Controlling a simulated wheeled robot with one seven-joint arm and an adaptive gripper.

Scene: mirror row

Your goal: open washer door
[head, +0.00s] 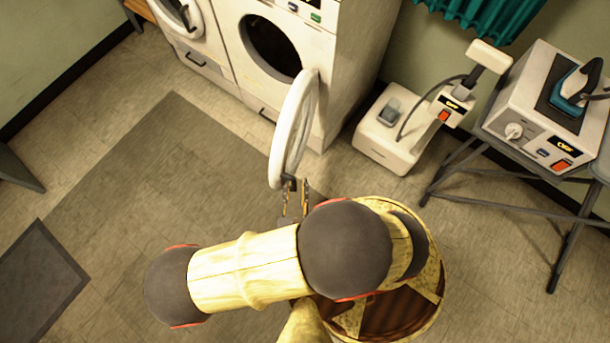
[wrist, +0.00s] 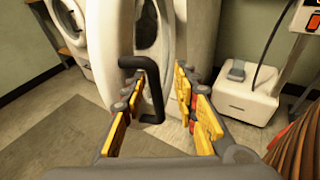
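The white washer (head: 345,55) stands at the top centre of the head view, with its dark round drum opening (head: 268,45) showing. Its round white door (head: 276,150) is swung wide open, standing out from the front toward me. The door's black handle (wrist: 156,98) shows in the wrist view, between the two yellow finger pads and partly behind the left one. My gripper (head: 295,192) is at the door's near edge in the head view; it also shows in the wrist view (wrist: 168,95). Its fingers are apart, and I see no firm grip on the handle.
A second washer (head: 185,22) with a shut door stands to the left. A white boxy appliance (head: 385,135) is on the floor right of the washer. An iron station (head: 545,105) sits on a stand (head: 480,178) farther right. The tiled floor at left is mostly clear.

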